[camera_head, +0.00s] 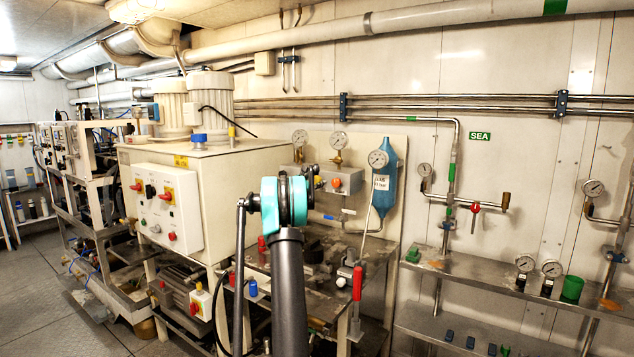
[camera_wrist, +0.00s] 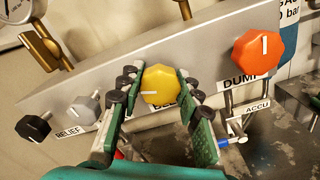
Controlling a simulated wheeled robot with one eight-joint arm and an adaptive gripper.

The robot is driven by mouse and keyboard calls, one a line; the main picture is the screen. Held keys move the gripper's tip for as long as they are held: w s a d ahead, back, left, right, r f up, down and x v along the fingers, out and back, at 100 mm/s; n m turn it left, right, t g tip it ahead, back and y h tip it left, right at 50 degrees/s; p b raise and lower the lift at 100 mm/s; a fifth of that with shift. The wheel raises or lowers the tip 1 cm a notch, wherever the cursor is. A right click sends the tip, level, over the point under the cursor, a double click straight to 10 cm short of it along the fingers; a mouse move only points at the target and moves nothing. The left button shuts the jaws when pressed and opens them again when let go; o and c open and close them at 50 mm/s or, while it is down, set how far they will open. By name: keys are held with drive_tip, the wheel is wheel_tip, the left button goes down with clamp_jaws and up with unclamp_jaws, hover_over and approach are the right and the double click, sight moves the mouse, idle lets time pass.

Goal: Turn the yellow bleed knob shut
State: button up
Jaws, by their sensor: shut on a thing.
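The yellow bleed knob (camera_wrist: 162,84) is in the middle of the wrist view, on a sloped grey panel, with a white pointer line on its face. The label under it is partly hidden. My gripper (camera_wrist: 158,92) has one green finger with dark pads on each side of the knob, shut on it. In the head view my arm's end (camera_head: 284,202) is in front of the bench and hides the knob and fingers. The grey panel (camera_head: 345,181) shows partly behind it.
On the same panel are an orange-red knob (camera_wrist: 257,53) labelled DUMP at the right, and a grey knob (camera_wrist: 84,106) and a black knob (camera_wrist: 34,127) at the left. A blue cylinder (camera_head: 385,180) with a gauge stands right of the panel. A red lever (camera_head: 357,283) rises below.

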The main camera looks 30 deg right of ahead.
drive_tip(key=m, duration=0.7)
drive_tip(key=shift+f, duration=0.1)
drive_tip(key=m, duration=0.7)
drive_tip(key=shift+s, duration=0.1)
drive_tip(key=shift+m, duration=0.3)
drive_tip(key=o, duration=1.2)
drive_tip(key=v, duration=1.2)
